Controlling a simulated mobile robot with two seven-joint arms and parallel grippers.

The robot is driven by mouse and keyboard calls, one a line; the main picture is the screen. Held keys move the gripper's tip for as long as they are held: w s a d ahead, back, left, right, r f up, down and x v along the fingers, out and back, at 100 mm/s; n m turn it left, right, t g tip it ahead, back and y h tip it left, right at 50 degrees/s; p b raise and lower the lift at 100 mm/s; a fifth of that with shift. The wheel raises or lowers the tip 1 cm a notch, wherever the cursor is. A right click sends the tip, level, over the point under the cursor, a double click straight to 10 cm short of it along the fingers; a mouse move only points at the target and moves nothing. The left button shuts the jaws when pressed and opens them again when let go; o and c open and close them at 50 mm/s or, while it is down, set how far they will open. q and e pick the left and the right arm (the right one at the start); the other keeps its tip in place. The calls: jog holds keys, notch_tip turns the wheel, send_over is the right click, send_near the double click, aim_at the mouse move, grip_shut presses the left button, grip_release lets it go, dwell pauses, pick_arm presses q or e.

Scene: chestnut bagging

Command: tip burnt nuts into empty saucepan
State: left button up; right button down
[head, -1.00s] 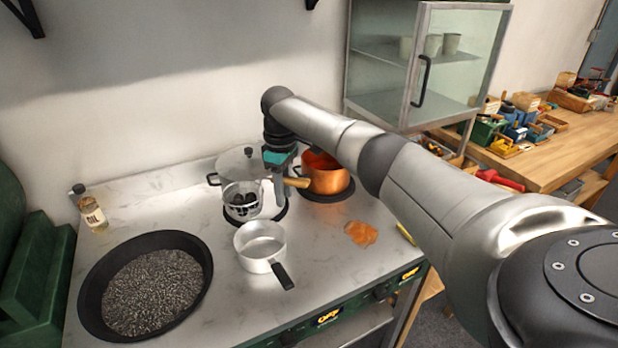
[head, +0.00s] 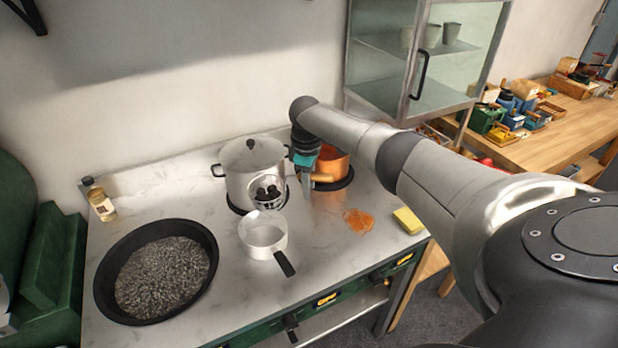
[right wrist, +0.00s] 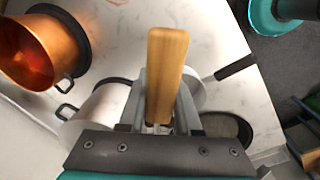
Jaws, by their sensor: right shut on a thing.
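My right gripper (head: 306,162) is shut on the wooden handle (head: 322,178) of a perforated scoop. The handle fills the middle of the right wrist view (right wrist: 167,70). The scoop's bowl (head: 267,204) holds a few dark burnt nuts (head: 268,191) and hangs in front of the lidded pot. The empty saucepan (head: 262,236), small and pale metal with a black handle, stands on the counter just nearer than the scoop bowl. Whether the bowl overlaps the saucepan from above I cannot tell. My left gripper is not in view.
A lidded steel pot (head: 240,188) stands behind the scoop, and a copper pot (head: 335,163) behind my gripper. A wide black pan (head: 104,281) of dark grains stands left. An oil bottle (head: 101,202), orange cloth (head: 359,221) and yellow sponge (head: 408,221) lie around. The counter front is clear.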

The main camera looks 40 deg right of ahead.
jog(key=s+a+f+t+h+b, duration=0.6)
jog(key=a+f+t+h+b, duration=0.3)
jog(key=h+b, duration=0.8)
jog(key=shift+a+f+t+h+b, duration=0.4)
jog(key=shift+f+t+h, duration=0.15)
jog(key=shift+t+h, duration=0.9)
dwell(1.3)
dwell(1.0)
